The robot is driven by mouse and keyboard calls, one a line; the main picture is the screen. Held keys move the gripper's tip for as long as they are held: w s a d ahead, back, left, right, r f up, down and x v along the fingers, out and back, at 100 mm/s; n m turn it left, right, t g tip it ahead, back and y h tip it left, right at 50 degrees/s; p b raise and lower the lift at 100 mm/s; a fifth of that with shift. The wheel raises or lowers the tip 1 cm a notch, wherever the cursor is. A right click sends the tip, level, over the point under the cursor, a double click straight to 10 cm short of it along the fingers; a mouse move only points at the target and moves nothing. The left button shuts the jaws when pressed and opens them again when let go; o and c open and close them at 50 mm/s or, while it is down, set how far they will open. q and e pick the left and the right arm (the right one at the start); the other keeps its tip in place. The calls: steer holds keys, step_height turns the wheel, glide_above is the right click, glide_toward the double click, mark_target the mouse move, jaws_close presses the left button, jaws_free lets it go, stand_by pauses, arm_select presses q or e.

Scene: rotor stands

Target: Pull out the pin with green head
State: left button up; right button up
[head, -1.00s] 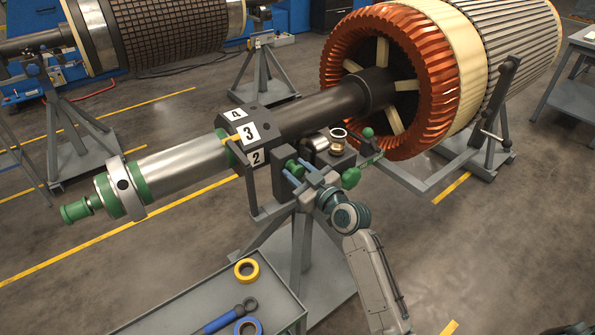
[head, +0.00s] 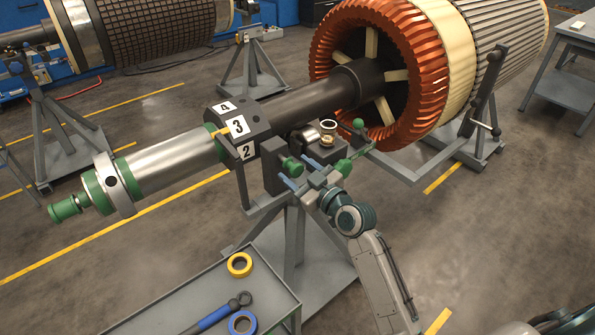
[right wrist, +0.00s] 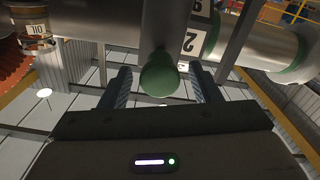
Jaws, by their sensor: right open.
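The pin's round green head (head: 292,164) shows at the front of a dark block on the stand, below the shaft end with number plates. It also shows in the right wrist view (right wrist: 160,78), facing me between the fingers. My right gripper (head: 301,174) is open just in front of the head. Its fingers (right wrist: 161,82) stand to either side of the head, with a visible gap on each side in the right wrist view. The pin's shank is mostly hidden. My left gripper is not in view.
The long shaft (head: 185,157) rests above the block, with the copper-wound rotor (head: 425,75) at right. A green-handled part (head: 362,152) lies close right of my gripper. A grey cart (head: 190,300) with yellow and blue rings stands below.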

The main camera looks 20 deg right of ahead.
steer(key=b+v, duration=0.2)
steer(key=v, duration=0.8)
steer(key=shift+s, duration=0.35)
steer(key=shift+d, duration=0.15)
